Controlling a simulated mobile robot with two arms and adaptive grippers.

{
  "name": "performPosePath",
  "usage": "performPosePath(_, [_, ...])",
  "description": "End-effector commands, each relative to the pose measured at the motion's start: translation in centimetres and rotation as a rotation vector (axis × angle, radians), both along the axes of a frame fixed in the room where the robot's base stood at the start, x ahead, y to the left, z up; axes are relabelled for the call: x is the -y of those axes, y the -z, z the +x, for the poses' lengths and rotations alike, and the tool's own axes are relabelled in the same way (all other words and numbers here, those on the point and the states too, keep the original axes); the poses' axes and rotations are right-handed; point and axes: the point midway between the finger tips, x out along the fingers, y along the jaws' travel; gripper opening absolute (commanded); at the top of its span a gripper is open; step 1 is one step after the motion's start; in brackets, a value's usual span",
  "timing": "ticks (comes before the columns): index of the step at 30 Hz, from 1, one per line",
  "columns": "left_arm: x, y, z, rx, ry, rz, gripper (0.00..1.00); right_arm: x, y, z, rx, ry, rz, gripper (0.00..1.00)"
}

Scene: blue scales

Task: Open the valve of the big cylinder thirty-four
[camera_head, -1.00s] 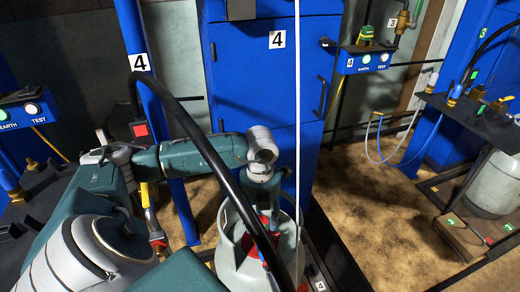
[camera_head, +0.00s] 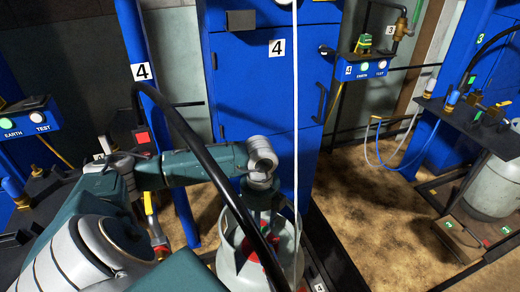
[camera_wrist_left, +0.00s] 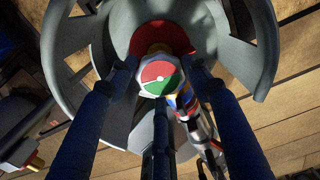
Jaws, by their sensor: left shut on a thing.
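A grey gas cylinder (camera_head: 235,268) with an open collar stands on the floor in front of the blue cabinet in the head view. The left wrist view looks down into its collar (camera_wrist_left: 262,50). The valve knob (camera_wrist_left: 158,78), with a red and green disc on top, sits inside the collar above a red part (camera_wrist_left: 163,37). My left gripper (camera_wrist_left: 161,84) has its dark blue fingers shut around this knob. In the head view my left arm reaches down into the collar, and its fingers are mostly hidden. No number thirty-four is readable on the cylinder. My right gripper is out of view.
A blue cabinet (camera_head: 262,95) marked 4 stands behind. Another grey cylinder (camera_head: 495,188) stands at right. Brown floor between is clear.

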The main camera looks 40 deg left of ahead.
Motion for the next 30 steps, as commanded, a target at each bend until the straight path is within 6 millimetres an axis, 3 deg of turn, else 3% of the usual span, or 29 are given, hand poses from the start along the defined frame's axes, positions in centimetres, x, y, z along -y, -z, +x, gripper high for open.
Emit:
performPosePath(20, [-0.28, -0.22, 0.37, 0.011, -0.06, 0.005, 0.23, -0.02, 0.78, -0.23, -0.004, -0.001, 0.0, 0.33])
performPosePath(21, [-0.29, -0.22, 0.37, 0.011, -0.06, 0.006, 0.57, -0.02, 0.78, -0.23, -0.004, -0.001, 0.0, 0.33])
performPosePath(23, [-0.28, -0.22, 0.34, 0.01, -0.059, 0.005, 0.68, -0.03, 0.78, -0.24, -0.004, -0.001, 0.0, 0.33])
performPosePath(30, [-0.16, -0.1, 0.15, 0.005, -0.057, 0.003, 0.68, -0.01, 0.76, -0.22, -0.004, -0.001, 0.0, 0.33])
